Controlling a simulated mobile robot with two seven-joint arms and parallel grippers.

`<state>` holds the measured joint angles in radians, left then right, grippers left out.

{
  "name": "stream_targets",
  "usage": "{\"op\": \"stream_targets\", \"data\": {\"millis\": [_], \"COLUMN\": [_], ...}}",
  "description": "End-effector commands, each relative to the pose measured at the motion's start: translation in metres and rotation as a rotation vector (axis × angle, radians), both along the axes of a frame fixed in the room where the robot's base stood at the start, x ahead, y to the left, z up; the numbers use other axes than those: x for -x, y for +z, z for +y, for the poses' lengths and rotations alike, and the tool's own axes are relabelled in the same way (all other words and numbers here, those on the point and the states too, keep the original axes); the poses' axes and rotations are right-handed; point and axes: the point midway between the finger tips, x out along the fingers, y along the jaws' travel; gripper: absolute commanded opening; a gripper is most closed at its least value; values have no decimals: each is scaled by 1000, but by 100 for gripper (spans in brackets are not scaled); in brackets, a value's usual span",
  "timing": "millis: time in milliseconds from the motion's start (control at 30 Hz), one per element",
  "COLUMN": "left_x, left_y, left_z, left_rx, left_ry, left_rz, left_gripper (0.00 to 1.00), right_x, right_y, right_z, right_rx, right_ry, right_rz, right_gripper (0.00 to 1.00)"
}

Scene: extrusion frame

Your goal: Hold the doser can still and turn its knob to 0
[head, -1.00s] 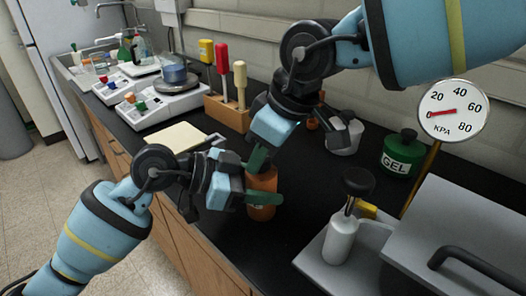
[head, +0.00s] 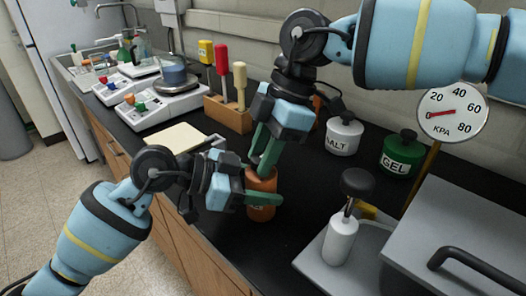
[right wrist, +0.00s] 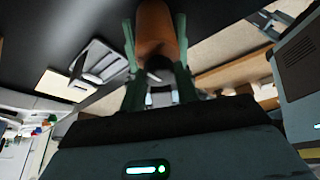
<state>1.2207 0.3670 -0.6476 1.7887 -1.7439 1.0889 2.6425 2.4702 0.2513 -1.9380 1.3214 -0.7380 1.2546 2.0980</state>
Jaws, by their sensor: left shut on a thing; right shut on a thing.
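The doser can is an orange can (head: 261,212) upright on the black bench in the head view. My left gripper (head: 264,198) is shut on its side, with one green finger across the near face. My right gripper (head: 265,158) comes down from above and is shut at the can's top. In the right wrist view the orange can (right wrist: 155,28) lies between the green fingers, with a dark and grey knob (right wrist: 160,70) between the fingertips. The fingers mostly hide the knob in the head view, and its setting cannot be read.
A white bottle (head: 340,238) with a black top stands on a grey plate at right. A pressure gauge (head: 452,111) stands behind it. A wooden tool rack (head: 228,114) and scales stand at back left.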

Motion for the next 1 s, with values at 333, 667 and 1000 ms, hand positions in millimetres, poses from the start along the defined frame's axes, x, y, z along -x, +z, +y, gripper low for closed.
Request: {"op": "stream_targets", "data": {"millis": [333, 667, 1000], "left_x": [0, 0, 0], "left_y": [-1, -1, -2], "left_z": [0, 0, 0], "left_rx": [-3, -3, -4], "left_ry": [1, 1, 1], "left_rz": [2, 2, 3], "left_gripper": [25, 25, 25], "right_x": [-1, -2, -2], "right_y": [1, 1, 1], "right_z": [2, 2, 3], "right_rx": [-4, -3, -1], "right_ry": [330, 642, 965], "right_rz": [-1, -1, -2], "right_gripper": [8, 8, 8]}}
